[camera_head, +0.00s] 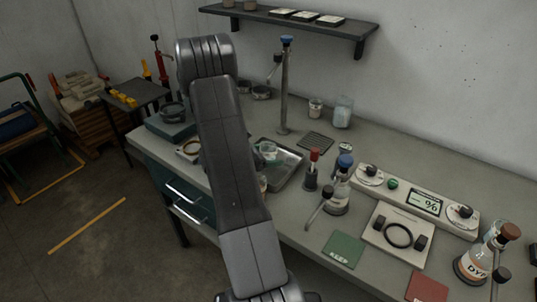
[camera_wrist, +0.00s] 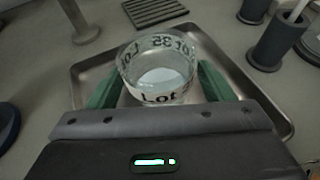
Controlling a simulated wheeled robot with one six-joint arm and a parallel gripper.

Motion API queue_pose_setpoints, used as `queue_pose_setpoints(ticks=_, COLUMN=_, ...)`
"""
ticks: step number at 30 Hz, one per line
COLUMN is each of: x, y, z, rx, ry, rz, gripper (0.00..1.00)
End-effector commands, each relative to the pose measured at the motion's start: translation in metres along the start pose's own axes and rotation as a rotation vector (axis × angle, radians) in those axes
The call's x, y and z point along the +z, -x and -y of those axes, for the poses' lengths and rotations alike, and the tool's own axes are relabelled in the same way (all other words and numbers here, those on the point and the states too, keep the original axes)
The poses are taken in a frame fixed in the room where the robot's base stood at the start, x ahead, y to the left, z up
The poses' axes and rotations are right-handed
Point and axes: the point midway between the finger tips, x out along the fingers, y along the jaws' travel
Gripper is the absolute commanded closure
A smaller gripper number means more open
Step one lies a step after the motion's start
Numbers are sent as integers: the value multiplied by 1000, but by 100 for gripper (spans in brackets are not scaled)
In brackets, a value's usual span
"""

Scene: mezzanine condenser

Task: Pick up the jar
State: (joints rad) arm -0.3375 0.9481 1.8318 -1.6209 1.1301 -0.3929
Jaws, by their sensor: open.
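A clear, open-topped glass jar (camera_wrist: 158,74) with dark "Lot" lettering stands over the metal tray (camera_wrist: 86,73) in the wrist view. My gripper (camera_wrist: 160,84) is open, with one green finger on each side of the jar. I cannot tell whether either finger touches it. In the head view, the jar (camera_head: 268,150) shows just right of my arm at the tray (camera_head: 290,172).
A metal post (camera_head: 284,95) stands behind the tray, with a dark ribbed mat (camera_head: 316,141) to its right. A red-topped dark holder (camera_head: 312,175) and a blue-capped bottle (camera_head: 338,192) stand right of the tray. A shelf (camera_head: 300,22) overhangs the bench's back.

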Motion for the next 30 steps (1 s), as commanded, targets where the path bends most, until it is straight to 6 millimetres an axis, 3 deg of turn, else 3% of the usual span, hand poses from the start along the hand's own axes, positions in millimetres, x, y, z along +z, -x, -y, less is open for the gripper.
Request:
queue_pose_setpoints(ticks=4, x=0, y=-10, z=0, rx=0, ry=0, rz=0, gripper=26)
queue_pose_setpoints(ticks=11, x=0, y=-11, z=0, rx=1, ry=0, rz=0, gripper=28)
queue_pose_setpoints(ticks=18, x=0, y=-10, z=0, rx=1, ry=0, rz=0, gripper=75)
queue_pose_setpoints(ticks=20, x=0, y=-10, z=0, rx=1, ry=0, rz=0, gripper=80)
queue_pose_setpoints(ticks=30, x=2, y=-9, z=0, rx=1, ry=-1, rz=1, gripper=80)
